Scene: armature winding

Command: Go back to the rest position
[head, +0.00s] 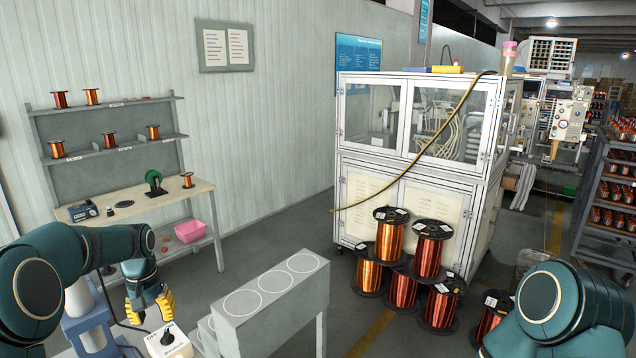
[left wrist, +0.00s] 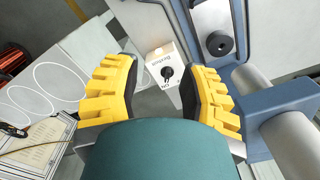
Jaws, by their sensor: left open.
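My left gripper (head: 149,306) hangs at the lower left of the head view, its yellow fingers apart with nothing between them. In the left wrist view the left gripper (left wrist: 160,92) also shows open and empty. A small white box with a black rotary knob (head: 168,340) lies below and just right of the fingers in the head view. In the left wrist view the white box (left wrist: 157,62) shows beyond and between the fingers, apart from them. My right gripper is out of view; only part of my right arm shows at the lower right.
A grey stand with white circles on its top (head: 275,287) is right of the left gripper. Copper wire spools (head: 432,250) are stacked before a white glazed cabinet (head: 413,195). A workbench (head: 140,203) with shelves stands at the back left. Floor between bench and cabinet is clear.

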